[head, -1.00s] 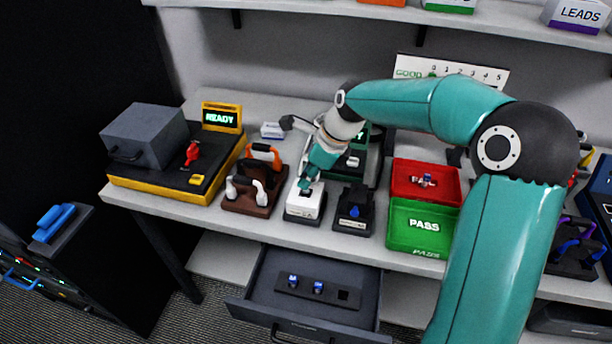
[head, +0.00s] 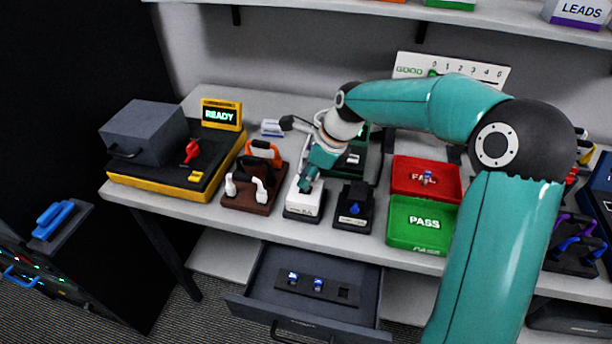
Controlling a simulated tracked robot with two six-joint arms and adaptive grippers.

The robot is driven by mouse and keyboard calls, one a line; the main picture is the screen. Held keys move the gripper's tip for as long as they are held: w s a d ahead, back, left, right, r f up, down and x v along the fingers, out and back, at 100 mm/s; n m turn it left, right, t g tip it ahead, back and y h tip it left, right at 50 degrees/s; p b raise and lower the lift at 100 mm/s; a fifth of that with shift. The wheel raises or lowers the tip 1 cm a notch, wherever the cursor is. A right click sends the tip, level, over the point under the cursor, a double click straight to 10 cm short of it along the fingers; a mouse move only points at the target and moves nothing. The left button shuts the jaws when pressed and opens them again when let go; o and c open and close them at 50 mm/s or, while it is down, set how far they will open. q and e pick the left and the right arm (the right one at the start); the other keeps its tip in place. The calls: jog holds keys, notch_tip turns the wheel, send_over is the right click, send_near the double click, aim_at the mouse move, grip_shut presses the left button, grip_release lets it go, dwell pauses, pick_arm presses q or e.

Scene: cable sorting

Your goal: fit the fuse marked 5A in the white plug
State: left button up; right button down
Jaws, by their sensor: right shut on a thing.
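My right gripper (head: 306,184) points down at the top of a white block (head: 303,203) with a printed label, at the table's front. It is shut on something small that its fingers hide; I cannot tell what. A white plug-like piece (head: 272,128) with a dark cable lies behind. A dark strip (head: 335,290) in the open drawer holds two blue-and-white pieces, one on the left (head: 292,277) and one beside it (head: 318,284), and an empty slot on the right. Their markings are too small to read. My left gripper is not in view.
A black block with a blue piece (head: 354,209) stands right of the white block. Further right are a red FAIL tray (head: 405,190) with a small piece in it and a green PASS tray (head: 410,238). A brown handled rack (head: 240,202) and a yellow READY tester (head: 150,190) stand left.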

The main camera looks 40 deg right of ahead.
jog(key=shift+f, duration=0.5)
dwell(0.9)
jog(key=c, duration=0.5)
grip_release()
jog(key=shift+r, duration=0.15)
jog(key=shift+w+d, duration=0.1)
jog(key=shift+c, duration=0.7)
jog(key=shift+r, duration=0.15)
